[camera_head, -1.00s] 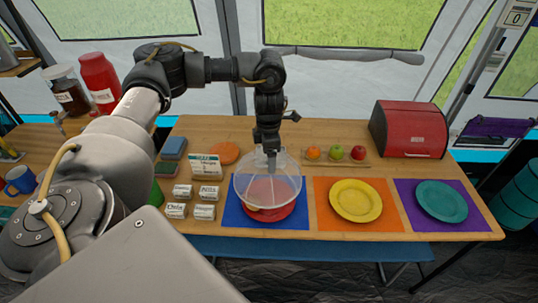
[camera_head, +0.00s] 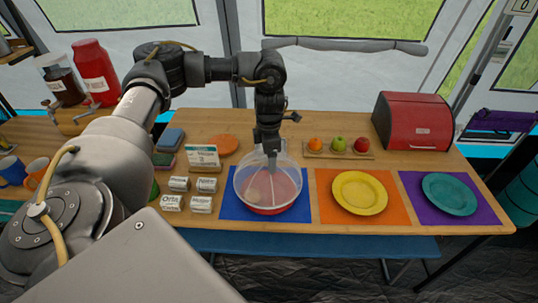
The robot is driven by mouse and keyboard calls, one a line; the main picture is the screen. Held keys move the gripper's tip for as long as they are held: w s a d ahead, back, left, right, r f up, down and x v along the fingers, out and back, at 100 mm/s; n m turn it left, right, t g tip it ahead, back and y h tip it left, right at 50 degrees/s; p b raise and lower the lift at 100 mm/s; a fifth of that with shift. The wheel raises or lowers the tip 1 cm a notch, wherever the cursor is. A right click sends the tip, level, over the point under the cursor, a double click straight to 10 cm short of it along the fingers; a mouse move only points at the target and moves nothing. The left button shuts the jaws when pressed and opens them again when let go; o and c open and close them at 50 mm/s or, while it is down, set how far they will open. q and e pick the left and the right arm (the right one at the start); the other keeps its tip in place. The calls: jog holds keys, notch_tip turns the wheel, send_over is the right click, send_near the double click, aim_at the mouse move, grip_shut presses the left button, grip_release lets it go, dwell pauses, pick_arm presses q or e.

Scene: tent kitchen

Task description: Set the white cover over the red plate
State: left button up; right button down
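The white cover (camera_head: 243,177) is a see-through dome with a pale rim. It is over the red plate (camera_head: 267,211), which lies on the blue mat (camera_head: 229,208). The plate shows red through the dome and along its front edge. I cannot tell whether the rim touches the plate. My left gripper (camera_head: 270,163) points down at the top of the dome and appears shut on its knob; the fingertips partly hide it. My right gripper is not in view.
To the right are a yellow plate (camera_head: 360,193) on an orange mat and a teal plate (camera_head: 450,195) on a purple mat. Behind are a fruit board (camera_head: 322,154) and a red bread box (camera_head: 413,123). Several small labelled blocks (camera_head: 202,204) stand close left of the cover.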

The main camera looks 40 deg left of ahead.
pick_arm(q)
jog(key=shift+d+f, duration=0.1)
jog(key=shift+f, duration=0.35)
dwell(0.6)
jog(key=shift+f, duration=0.15)
jog(key=shift+f+b, duration=1.05)
jog(key=shift+f, duration=0.25)
jog(key=shift+f, duration=0.2)
jog(key=shift+f, duration=0.45)
jog(key=shift+f+b, duration=0.25)
jog(key=shift+b, duration=0.15)
dwell(0.4)
jog(key=shift+f+b, duration=0.3)
jog(key=shift+f, duration=0.25)
jog(key=shift+f, duration=0.2)
